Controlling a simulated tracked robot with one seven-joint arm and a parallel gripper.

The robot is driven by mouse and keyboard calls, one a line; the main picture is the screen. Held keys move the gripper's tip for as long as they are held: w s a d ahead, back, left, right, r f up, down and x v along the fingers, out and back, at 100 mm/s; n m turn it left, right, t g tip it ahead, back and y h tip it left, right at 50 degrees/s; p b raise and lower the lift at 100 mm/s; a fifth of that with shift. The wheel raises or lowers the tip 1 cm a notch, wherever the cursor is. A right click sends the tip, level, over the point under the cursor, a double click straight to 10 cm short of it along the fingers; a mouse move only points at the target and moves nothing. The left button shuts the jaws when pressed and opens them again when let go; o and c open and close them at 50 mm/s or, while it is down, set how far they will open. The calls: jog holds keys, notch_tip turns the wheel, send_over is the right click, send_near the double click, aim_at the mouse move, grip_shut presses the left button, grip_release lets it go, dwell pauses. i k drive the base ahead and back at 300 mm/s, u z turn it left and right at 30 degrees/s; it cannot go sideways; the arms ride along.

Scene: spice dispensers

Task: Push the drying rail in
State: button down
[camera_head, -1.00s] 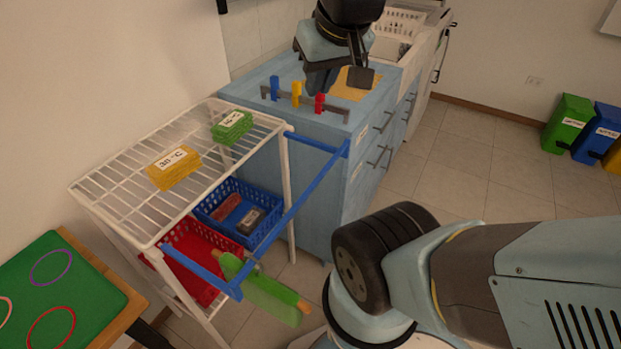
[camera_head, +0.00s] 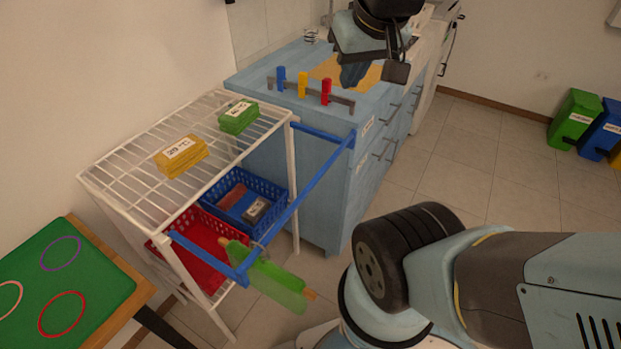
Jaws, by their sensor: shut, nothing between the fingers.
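The drying rail (camera_head: 305,194) is a blue U-shaped bar on the white wire rack. It stands out from the rack's right side, with one arm at the back by the blue cabinet and one at the front. A green cloth-like piece (camera_head: 268,281) hangs at its front corner. My gripper (camera_head: 354,84) is at the top, over the blue counter, up and to the right of the rail and apart from it. Its fingers point down and look shut and empty. Part of the hand is cut off by the top edge.
The white rack (camera_head: 130,200) holds yellow (camera_head: 181,160) and green (camera_head: 238,121) stacks on top, with blue and red baskets below. Blue, yellow and red pegs on a grey bar (camera_head: 340,99) stand on the counter near my gripper. A green board (camera_head: 95,275) lies at lower left.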

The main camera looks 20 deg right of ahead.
aim_at(239, 277)
jog(key=u, duration=0.05)
jog(key=k, duration=0.9)
jog(key=u, duration=0.6)
